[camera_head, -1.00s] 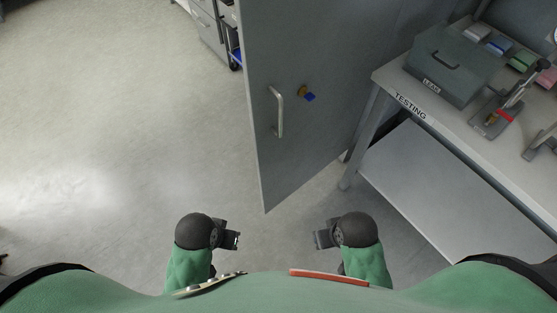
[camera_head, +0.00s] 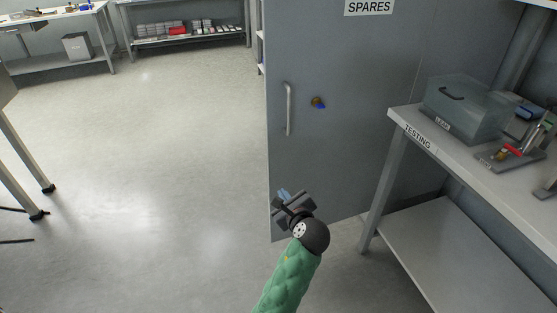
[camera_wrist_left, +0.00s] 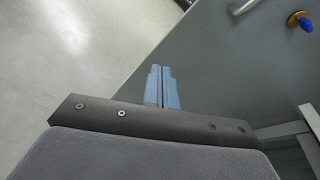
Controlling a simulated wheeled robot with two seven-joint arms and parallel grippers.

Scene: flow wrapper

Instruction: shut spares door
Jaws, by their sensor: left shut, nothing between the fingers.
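The grey spares door (camera_head: 340,160) stands open in the head view, with a SPARES label (camera_head: 369,7) at its top. It has a vertical silver handle (camera_head: 289,108) near its left edge and a brass lock with a blue key (camera_head: 318,102) beside it. My left gripper (camera_head: 284,196) is shut and empty, in front of the door's lower left part. In the left wrist view, its blue fingertips (camera_wrist_left: 162,84) are together near the door's edge, with the handle (camera_wrist_left: 243,6) and the lock (camera_wrist_left: 299,20) at upper right. I cannot tell whether it touches the door. My right gripper is out of view.
The testing bench (camera_head: 411,135) with a grey leak box (camera_head: 466,108) and a small press (camera_head: 510,152) stands close on the right. Shelving (camera_head: 187,38) and another bench (camera_head: 62,60) stand at the back left. The floor (camera_head: 150,170) left of the door is open.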

